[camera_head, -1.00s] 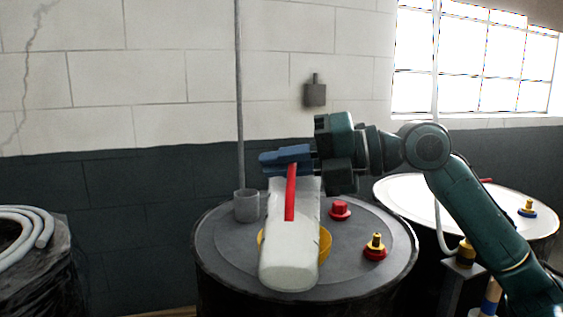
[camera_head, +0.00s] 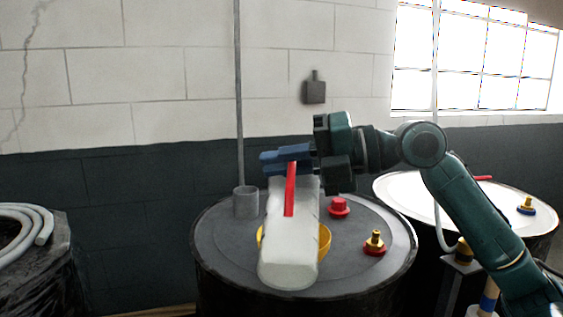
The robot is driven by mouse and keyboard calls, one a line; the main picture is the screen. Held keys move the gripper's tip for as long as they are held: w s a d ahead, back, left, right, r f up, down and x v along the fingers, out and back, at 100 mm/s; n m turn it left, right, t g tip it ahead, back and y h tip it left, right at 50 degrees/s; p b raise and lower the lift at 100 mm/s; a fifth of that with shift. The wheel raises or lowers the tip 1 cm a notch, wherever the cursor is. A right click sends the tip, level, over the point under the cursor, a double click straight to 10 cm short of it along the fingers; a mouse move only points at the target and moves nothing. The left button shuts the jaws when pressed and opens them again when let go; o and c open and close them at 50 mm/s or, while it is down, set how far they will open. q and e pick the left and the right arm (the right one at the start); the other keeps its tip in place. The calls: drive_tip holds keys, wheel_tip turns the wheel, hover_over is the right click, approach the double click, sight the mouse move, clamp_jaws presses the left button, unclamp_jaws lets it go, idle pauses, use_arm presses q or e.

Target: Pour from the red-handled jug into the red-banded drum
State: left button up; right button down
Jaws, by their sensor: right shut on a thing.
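The white jug (camera_head: 288,248) with the red handle (camera_head: 290,188) is tilted over the dark drum in the middle, its base toward me. My right gripper (camera_head: 286,159) has its blue fingers shut at the top of the red handle. A yellow funnel (camera_head: 325,240) on the drum lid (camera_head: 225,265) is mostly hidden behind the jug. The jug's mouth and any flow are hidden. No red band shows clearly on the middle drum, whose side is mostly out of frame. My left gripper is not in view.
On the middle lid are a grey cup (camera_head: 246,202), a red cap (camera_head: 339,208) and a brass fitting with a red base (camera_head: 375,243). A white-topped drum (camera_head: 400,190) stands right, behind my arm. A coiled hose (camera_head: 38,228) lies on a black-wrapped drum at left.

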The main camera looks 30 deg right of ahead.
drive_tip(key=shift+w+d+f+m, duration=0.35)
drive_tip(key=shift+w+f+m, duration=0.05)
drive_tip(key=shift+f+m, duration=0.1)
idle(0.6)
drive_tip(key=shift+w+d+f+m, duration=0.2)
drive_tip(key=shift+w+d+m, duration=0.1)
drive_tip(key=shift+w+m, duration=0.15)
idle(1.3)
use_arm(q)
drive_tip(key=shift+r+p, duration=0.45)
drive_tip(key=shift+p, duration=0.1)
use_arm(e)
drive_tip(key=shift+w+d+r+m+g, duration=0.2)
drive_tip(key=shift+w+m+g, duration=0.05)
drive_tip(key=shift+w+g, duration=0.05)
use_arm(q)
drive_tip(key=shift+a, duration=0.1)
use_arm(e)
drive_tip(key=shift+w+d, duration=0.15)
drive_tip(key=shift+w, duration=0.05)
